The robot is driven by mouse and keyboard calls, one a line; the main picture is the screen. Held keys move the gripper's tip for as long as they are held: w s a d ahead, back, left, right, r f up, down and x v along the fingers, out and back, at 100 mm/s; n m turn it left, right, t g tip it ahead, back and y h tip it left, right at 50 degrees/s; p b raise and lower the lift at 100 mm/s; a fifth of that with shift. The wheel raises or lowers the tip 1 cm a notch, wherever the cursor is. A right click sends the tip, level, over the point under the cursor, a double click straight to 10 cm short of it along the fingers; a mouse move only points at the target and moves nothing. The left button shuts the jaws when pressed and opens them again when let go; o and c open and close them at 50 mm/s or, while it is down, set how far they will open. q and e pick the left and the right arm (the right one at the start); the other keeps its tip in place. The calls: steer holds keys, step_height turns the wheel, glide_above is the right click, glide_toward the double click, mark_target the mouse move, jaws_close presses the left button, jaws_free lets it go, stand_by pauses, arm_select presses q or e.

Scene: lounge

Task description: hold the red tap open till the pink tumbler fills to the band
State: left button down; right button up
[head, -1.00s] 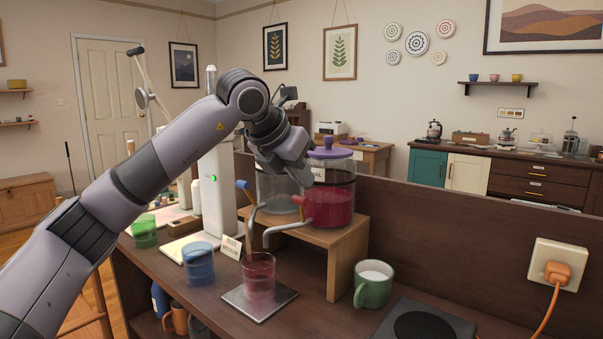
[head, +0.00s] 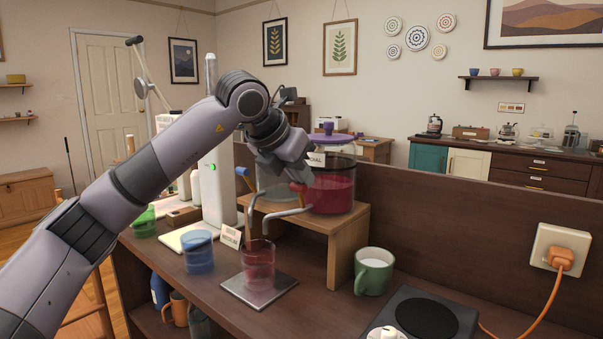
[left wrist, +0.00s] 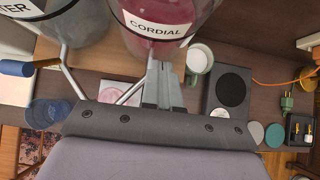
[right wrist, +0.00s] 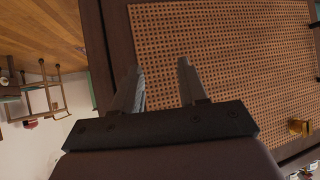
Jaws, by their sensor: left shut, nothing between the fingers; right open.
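The pink tumbler (head: 258,268) stands upright on a square metal plate (head: 232,290), under the bent spout (head: 285,216) of the cordial jar (head: 332,192). I cannot make out its band, its liquid level or a stream. The red tap handle (head: 298,187) sits in front of the jar. My left gripper (head: 300,178) is shut and empty, its tips right at the red handle; I cannot tell whether they touch. In the left wrist view its fingers (left wrist: 164,75) lie before the CORDIAL label, with the tumbler (left wrist: 122,97) below. My right gripper (right wrist: 160,82) is open and empty.
A water jar (left wrist: 70,25) with a blue tap handle (head: 241,172) stands beside the cordial jar on a wooden stand (head: 350,240). A blue tumbler (head: 198,252), green mug (head: 374,272) and hotplate (head: 425,317) are nearby. My right gripper faces a woven panel (right wrist: 225,50).

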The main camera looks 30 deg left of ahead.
arm_select(q)
steer(key=shift+f, duration=0.1)
steer(key=shift+s+a+f+b, duration=0.1)
steer(key=shift+s+f+b, duration=0.6)
steer(key=shift+b, duration=0.3)
stand_by(6.9)
